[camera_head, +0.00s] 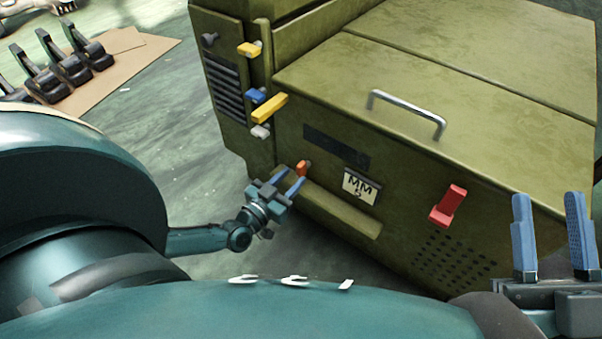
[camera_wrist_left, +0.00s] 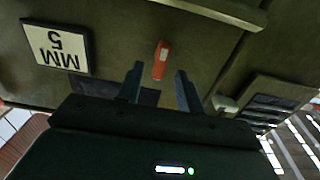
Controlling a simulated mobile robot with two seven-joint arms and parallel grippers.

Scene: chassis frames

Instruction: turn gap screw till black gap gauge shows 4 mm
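A small orange-red knob (camera_head: 303,168) sticks out of the green machine's front, left of the gauge plate. It shows in the left wrist view (camera_wrist_left: 160,61) between my fingertips. I cannot tell for certain whether it is the gap screw. My right gripper (camera_head: 548,197) is open and empty at the right.
The green machine (camera_head: 460,90) carries a metal handle (camera_head: 408,112), a red lever (camera_head: 448,206), a yellow lever (camera_head: 269,108) and blue, white and yellow knobs at left. A ledge (camera_head: 335,212) juts out below the plate. Black clamp-like parts (camera_head: 70,68) lie on cardboard at far left.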

